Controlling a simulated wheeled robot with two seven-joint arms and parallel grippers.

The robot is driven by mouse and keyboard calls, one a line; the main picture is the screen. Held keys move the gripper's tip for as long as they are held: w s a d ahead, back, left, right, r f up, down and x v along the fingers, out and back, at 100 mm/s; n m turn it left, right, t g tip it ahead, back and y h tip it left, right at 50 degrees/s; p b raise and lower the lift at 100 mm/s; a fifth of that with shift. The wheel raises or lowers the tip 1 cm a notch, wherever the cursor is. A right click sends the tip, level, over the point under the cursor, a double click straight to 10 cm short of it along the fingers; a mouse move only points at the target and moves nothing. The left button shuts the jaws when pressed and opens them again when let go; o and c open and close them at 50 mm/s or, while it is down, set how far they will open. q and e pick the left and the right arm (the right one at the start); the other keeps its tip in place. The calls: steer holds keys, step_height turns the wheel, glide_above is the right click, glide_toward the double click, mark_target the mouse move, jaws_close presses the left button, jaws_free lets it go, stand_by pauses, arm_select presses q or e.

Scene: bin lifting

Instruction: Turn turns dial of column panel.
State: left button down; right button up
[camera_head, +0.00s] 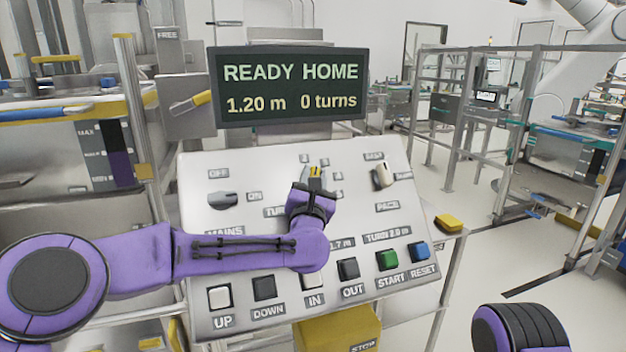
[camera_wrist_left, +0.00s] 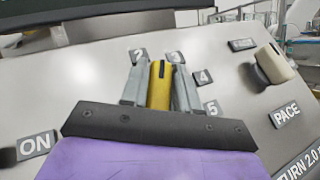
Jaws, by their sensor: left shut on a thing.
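The column panel (camera_head: 230,270) is a pale sloped console with labelled knobs and push buttons. The turns dial has a yellow knob (camera_wrist_left: 159,86) with a dark mark, ringed by number labels such as 4 and 5. My left gripper (camera_head: 315,176) reaches over the panel and is shut on this yellow knob; in the left wrist view its two grey fingers (camera_wrist_left: 160,85) stand on either side of it. The gripper hides part of the dial and its label. The display (camera_head: 292,87) above reads "READY HOME", "1.20 m" and "0 turns". My right gripper is not in view.
A row of buttons, including green START (camera_head: 387,260) and blue RESET (camera_head: 420,251), lines the lower edge. Open floor lies to the right.

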arm_select(q)
steer(key=m+g+h+p, duration=0.1)
steer(key=m+g+h, duration=0.1)
steer(key=m+h, duration=0.2)
steer(key=m+g+h, duration=0.1)
steer(key=m, duration=0.1)
steer(key=m+g+h+p, duration=0.1)
steer(key=m+h, duration=0.1)
steer(key=shift+d+r+g+p, duration=0.1)
steer(key=shift+g+p, duration=0.2)
steer(key=m+g+h+p, duration=0.2)
steer(key=m+g+p, duration=0.1)
steer(key=m+g, duration=0.1)
steer(key=shift+s+d, duration=0.1)
steer(key=shift+f+m+g+p, duration=0.25)
steer(key=shift+m+g+p, duration=0.55)
steer(key=shift+m, duration=0.1)
steer(key=shift+d+h, duration=0.1)
steer(key=shift+h, duration=0.2)
steer(key=c, duration=0.9)
jaws_free()
steer(key=shift+s, duration=0.1)
